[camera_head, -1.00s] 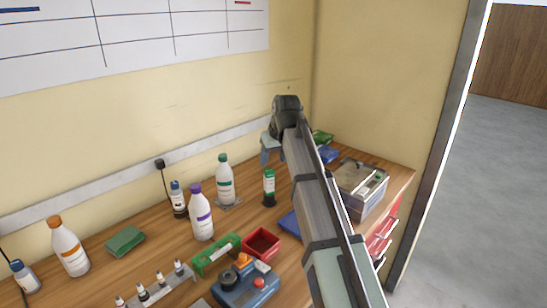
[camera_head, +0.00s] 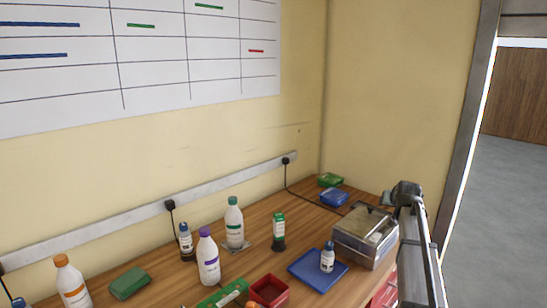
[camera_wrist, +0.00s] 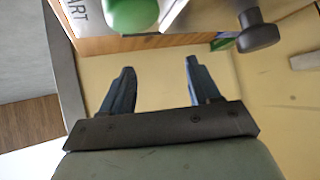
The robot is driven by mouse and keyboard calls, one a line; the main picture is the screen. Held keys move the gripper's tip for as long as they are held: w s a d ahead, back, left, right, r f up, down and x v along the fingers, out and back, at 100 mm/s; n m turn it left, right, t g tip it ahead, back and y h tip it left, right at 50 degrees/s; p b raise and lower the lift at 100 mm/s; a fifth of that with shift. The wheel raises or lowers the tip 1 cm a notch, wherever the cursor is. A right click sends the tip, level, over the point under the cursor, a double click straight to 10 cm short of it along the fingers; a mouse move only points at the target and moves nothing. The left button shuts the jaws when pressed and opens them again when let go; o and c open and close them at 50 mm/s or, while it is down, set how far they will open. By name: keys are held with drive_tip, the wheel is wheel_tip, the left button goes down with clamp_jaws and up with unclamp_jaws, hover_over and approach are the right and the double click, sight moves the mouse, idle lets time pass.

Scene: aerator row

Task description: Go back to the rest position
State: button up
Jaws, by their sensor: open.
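My gripper (camera_wrist: 158,78) shows in the wrist view with its two dark blue fingers spread apart and nothing between them. In the head view my arm stands at the right edge of the bench, beside the clear-lidded box, and the fingers are mostly hidden behind the wrist. A small white bottle with a blue cap (camera_head: 328,257) stands upright on a blue tray (camera_head: 304,279), apart from my arm.
A wall (camera_head: 400,90) stands behind. Open floor (camera_head: 500,150) lies to the right.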

drive_tip(key=s+d+f+m+h, duration=0.1)
drive_tip(key=s+d+f+m, duration=0.1)
drive_tip(key=d+f, duration=0.45)
drive_tip(key=s+d+f+m+h, duration=0.1)
drive_tip(key=s+d+f, duration=0.25)
drive_tip(key=d, duration=0.65)
drive_tip(key=s+a+f+m+g+y, duration=0.1)
drive_tip(key=s+a+f+g, duration=0.1)
drive_tip(key=s+f, duration=0.85)
drive_tip(key=s+a+f+g+y, duration=0.1)
drive_tip(key=s+a+f+g, duration=0.3)
drive_tip(key=f, duration=1.1)
drive_tip(key=s+a+f+m+y, duration=0.1)
drive_tip(key=s+f, duration=0.8)
drive_tip(key=f, duration=0.4)
drive_tip(key=s+a+f+m+g+y, duration=0.1)
drive_tip(key=s+a+f, duration=0.4)
drive_tip(key=s+f, duration=0.15)
drive_tip(key=s+a+f+g+y, duration=0.1)
drive_tip(key=s+a+f+y, duration=0.1)
drive_tip(key=s+a+f, duration=0.45)
drive_tip(key=s+a+r+n+g+h, duration=0.1)
drive_tip(key=s+a+r+n+g, duration=0.2)
drive_tip(key=s+a, duration=2)
drive_tip(key=a+n+g, duration=0.1)
drive_tip(key=n+g, duration=0.4)
drive_tip(key=n, duration=0.1)
drive_tip(key=shift+a+r+n+g+h, duration=0.2)
drive_tip(key=shift+a+n+g+h, duration=0.1)
drive_tip(key=shift+a+h, duration=0.1)
